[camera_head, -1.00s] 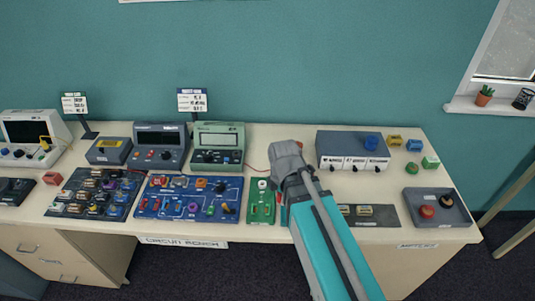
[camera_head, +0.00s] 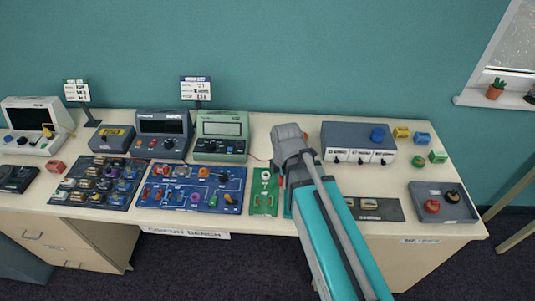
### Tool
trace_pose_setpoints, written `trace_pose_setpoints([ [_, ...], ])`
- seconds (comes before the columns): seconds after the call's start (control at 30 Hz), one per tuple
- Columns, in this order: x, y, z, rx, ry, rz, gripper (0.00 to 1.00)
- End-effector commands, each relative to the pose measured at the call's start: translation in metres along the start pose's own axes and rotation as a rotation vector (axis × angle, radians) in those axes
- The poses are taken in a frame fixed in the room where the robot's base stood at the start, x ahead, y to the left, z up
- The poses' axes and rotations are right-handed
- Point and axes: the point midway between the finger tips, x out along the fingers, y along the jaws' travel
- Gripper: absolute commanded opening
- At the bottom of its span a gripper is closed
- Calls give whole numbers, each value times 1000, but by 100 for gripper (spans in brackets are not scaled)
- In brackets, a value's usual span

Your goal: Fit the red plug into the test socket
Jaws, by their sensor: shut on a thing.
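My gripper (camera_head: 284,184) points down at the right edge of a small green board (camera_head: 258,204), mostly hidden behind my own arm. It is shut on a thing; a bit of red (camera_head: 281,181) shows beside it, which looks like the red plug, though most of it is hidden. The green board carries a white ring-shaped part (camera_head: 265,175) and small red and green parts. I cannot tell for sure which is the test socket, or whether the plug touches it.
A green meter (camera_head: 221,136) with a thin red lead stands behind the board. A blue circuit board (camera_head: 190,199) lies to its left. A grey box (camera_head: 358,142) stands behind right; a dark mat (camera_head: 386,212) and a tray (camera_head: 462,214) with red and black knobs lie right.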

Motion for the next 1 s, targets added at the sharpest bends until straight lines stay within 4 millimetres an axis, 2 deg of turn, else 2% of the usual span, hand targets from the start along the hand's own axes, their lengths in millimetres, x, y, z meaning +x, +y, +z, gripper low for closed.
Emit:
trace_pose_setpoints([
  [0.4,5,100,-3,0,0,0,0],
  [0.5,6,117,-5,1,0,0,0],
  [0.67,6,129,-6,2,0,0,0],
  [1.0,6,129,-6,3,0,0,0],
])
